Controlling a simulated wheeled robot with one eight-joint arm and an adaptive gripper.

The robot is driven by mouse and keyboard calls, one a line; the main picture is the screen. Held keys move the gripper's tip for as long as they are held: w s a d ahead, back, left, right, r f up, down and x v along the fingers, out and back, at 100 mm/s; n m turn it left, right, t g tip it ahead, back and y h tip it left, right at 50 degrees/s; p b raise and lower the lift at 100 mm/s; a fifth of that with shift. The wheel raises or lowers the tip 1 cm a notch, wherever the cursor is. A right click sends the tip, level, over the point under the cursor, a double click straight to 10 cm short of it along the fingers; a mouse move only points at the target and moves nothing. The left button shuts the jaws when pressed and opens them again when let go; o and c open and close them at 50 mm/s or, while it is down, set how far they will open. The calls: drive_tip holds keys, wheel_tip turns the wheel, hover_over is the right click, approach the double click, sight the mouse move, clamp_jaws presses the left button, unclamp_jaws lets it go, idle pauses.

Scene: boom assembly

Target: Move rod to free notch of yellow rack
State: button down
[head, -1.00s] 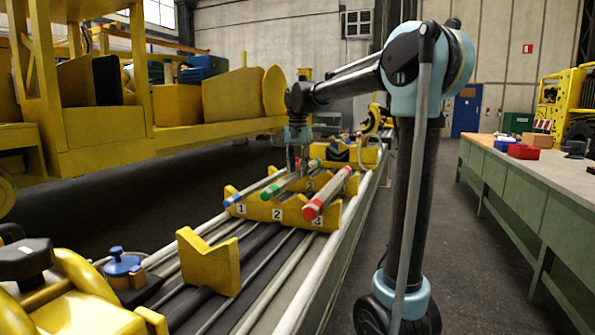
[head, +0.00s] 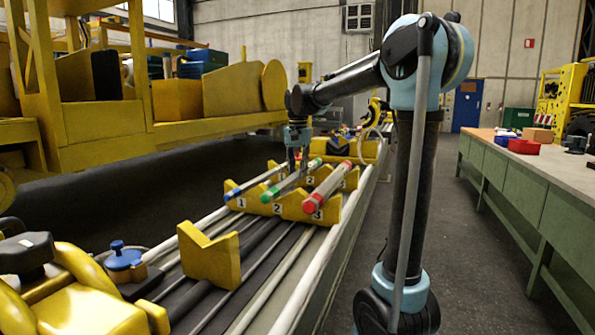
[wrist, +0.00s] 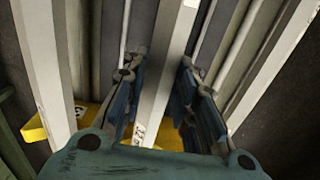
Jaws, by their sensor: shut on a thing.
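A pale rod with a green end (head: 266,196) lies along the middle of the yellow rack (head: 290,207), at the notch marked 2. My gripper (head: 298,168) is shut on this rod. In the wrist view, the rod (wrist: 165,55) runs between the two fingers. Its green end is low at the notch, but I cannot tell whether it rests on the rack. A blue-ended rod (head: 256,184) lies at notch 1 on the left, and a red-ended rod (head: 328,188) at notch 3 on the right. The rear part of the rack is partly hidden.
A separate yellow notched block (head: 210,258) stands empty nearer to me on the boom. A blue-capped part (head: 122,256) is at its left. A green workbench (head: 530,190) stands on the right, with floor between. A yellow machine (head: 200,100) overhangs the left.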

drive_tip(key=shift+f, duration=0.15)
drive_tip(key=c, duration=1.2)
unclamp_jaws()
